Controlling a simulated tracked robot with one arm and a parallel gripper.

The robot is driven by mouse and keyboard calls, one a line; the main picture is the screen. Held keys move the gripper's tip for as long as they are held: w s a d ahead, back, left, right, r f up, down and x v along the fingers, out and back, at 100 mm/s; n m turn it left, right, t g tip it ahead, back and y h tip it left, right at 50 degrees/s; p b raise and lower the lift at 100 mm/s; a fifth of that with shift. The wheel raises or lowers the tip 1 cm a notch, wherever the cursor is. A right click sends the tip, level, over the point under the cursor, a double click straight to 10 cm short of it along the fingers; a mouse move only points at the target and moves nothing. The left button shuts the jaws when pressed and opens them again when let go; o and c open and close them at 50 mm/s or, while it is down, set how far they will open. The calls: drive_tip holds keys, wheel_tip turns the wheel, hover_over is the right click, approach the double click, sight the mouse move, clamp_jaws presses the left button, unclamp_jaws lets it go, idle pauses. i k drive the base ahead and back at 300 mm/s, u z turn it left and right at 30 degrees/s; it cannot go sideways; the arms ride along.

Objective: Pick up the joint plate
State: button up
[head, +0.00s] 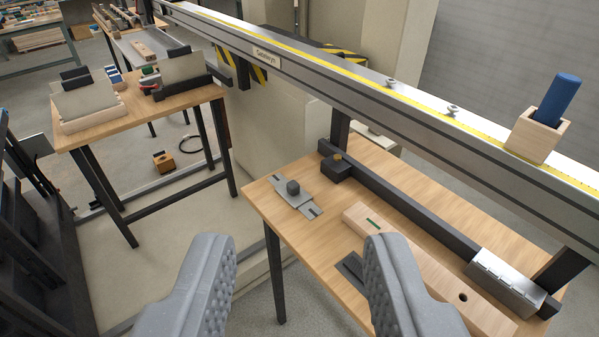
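A flat grey metal plate (303,204) with slotted ends and a dark square block on top lies near the far left corner of the near wooden table. It looks like the joint plate. My gripper (300,245) is open and empty, its two grey ridged fingers wide apart in the foreground. The plate is beyond the fingertips, between them in the picture, with clear space around it. A second dark flat piece (351,266) lies on the table, partly hidden by the right finger.
A wooden board (440,277) with holes lies right of the plate. Behind it runs a dark bar (400,200) with end blocks. A long metal rail (350,88) with a yellow scale crosses above the table, carrying a wooden block (532,137) holding a blue-handled tool. Another table (140,115) stands left.

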sight(291, 191)
drive_tip(key=i, duration=1.2)
drive_tip(key=u, duration=0.1)
